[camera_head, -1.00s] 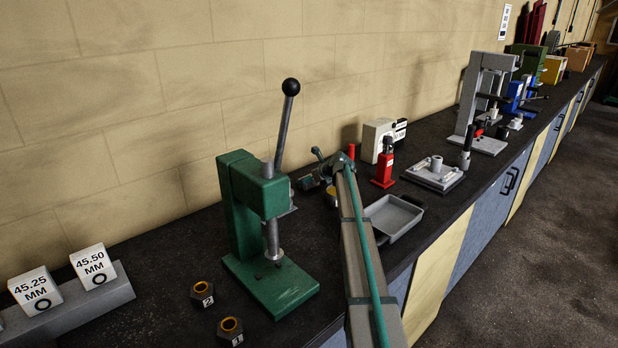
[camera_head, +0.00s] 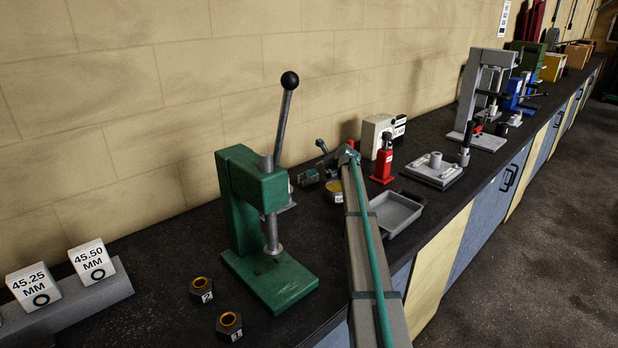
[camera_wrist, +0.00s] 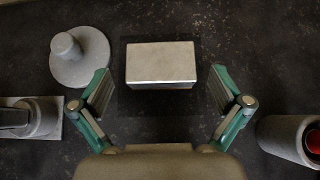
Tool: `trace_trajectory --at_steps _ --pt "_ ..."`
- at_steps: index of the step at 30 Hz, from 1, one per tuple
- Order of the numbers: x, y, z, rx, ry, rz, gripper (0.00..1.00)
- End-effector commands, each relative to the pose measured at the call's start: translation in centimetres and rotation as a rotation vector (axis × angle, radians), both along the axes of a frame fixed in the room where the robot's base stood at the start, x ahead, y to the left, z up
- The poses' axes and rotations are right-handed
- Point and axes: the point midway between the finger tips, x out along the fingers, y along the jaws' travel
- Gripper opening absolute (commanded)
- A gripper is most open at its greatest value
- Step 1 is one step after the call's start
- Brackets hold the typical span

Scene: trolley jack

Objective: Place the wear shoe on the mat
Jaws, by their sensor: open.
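A pale grey rectangular block, which looks like the wear shoe (camera_wrist: 160,63), lies in the middle of the wrist view. Under or just behind it is a dark square, which looks like the mat (camera_wrist: 160,103), slightly darker than the bench top. The block overlaps the square's upper part; I cannot tell whether it rests fully on it. My gripper (camera_wrist: 160,82) is open, with one finger left and one right of the block and a gap on both sides. In the head view my arm hides the gripper, and I cannot make out the block there.
In the wrist view, a round grey disc with a knob (camera_wrist: 80,58) stands left, close to the left finger. A grey cylinder (camera_wrist: 290,138) lies right. In the head view, a green press (camera_head: 255,190), a grey tray (camera_head: 400,212) and a red jack (camera_head: 382,165) stand on the bench.

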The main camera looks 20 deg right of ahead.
Motion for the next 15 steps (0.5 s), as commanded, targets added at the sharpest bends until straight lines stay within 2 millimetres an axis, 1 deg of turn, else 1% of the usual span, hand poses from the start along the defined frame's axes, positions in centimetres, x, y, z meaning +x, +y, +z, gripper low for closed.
trace_trajectory --at_steps 1,6,12,15 --pt "-1.0 -0.3 0.6 -0.002 -0.003 -0.002 1.00" --pt "-3.5 -1.2 2.6 -0.001 -0.003 -0.001 1.00" --pt "-5.6 -1.9 4.4 -0.001 -0.001 0.000 1.00" --pt "-6.1 -2.1 4.8 0.000 -0.001 -0.001 1.00"
